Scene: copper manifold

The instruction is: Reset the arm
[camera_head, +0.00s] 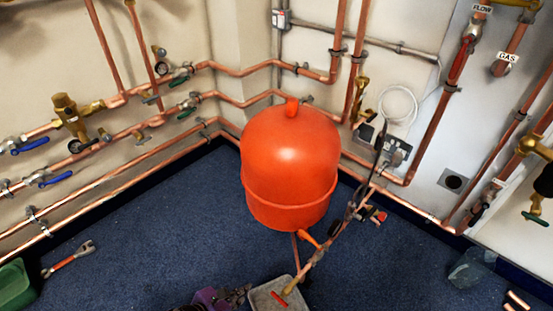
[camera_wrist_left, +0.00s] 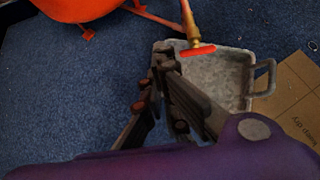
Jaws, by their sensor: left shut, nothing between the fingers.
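My left gripper (camera_head: 243,292) shows at the bottom edge of the head view, at the end of my purple arm. It is shut and empty, just left of a grey tray. In the left wrist view its dark fingers (camera_wrist_left: 152,78) point up over the blue carpet and partly overlap the tray's left side. My right gripper is in neither view.
The grey tray (camera_head: 262,293) has a red-handled valve on a copper pipe above it. A large orange tank (camera_head: 290,160) stands behind. Copper pipes line the walls. A red-handled tool (camera_head: 68,260) and green container (camera_head: 14,287) lie left. Cardboard (camera_wrist_left: 292,100) lies right of the tray.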

